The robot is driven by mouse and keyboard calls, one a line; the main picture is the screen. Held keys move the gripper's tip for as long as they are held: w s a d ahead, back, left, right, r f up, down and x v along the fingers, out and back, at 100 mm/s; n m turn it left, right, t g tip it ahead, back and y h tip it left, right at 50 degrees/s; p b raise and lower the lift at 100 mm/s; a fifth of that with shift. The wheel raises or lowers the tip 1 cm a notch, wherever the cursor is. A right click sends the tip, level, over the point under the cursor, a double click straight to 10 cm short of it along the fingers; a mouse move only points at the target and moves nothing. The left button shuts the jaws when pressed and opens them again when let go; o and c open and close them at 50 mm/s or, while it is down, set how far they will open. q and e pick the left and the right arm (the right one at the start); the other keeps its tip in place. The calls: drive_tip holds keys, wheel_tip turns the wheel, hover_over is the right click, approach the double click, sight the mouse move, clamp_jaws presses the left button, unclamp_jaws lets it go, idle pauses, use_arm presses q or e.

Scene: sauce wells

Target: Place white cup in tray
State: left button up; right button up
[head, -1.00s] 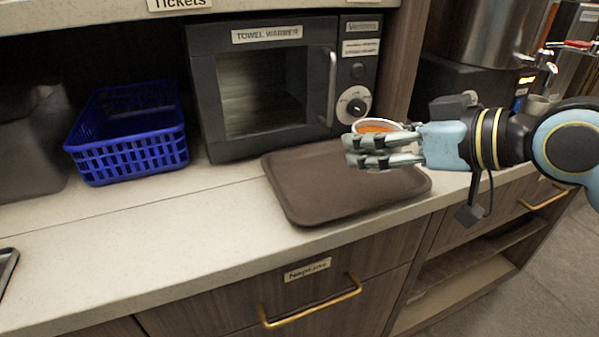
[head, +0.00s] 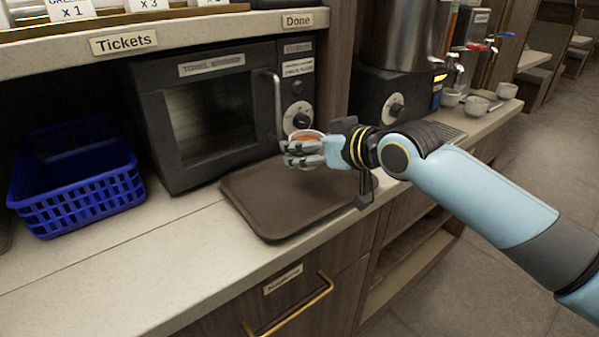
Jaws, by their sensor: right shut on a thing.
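A white cup (head: 307,133) with orange-red contents is in my right gripper (head: 302,152). The gripper's fingers are closed around it and hide most of its side. The gripper and cup are over the back right part of the brown tray (head: 270,204). I cannot tell the exact height of the cup above the tray. The tray lies flat on the counter and its visible surface is empty. My left gripper is not in view.
A towel warmer (head: 210,120) stands behind the tray. A blue basket (head: 75,180) sits at the left. Steel dispensers (head: 405,40) stand at the back right, with several white cups (head: 478,105) on the counter beyond. The counter's front left (head: 120,270) is clear.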

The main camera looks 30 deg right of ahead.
sight(300, 188)
drive_tip(key=shift+a+f, duration=0.5)
drive_tip(key=shift+a, duration=0.35)
drive_tip(key=shift+f, duration=2.05)
drive_tip(key=shift+f+b, duration=0.1)
drive_tip(key=shift+b, duration=0.25)
drive_tip(key=o, duration=1.5)
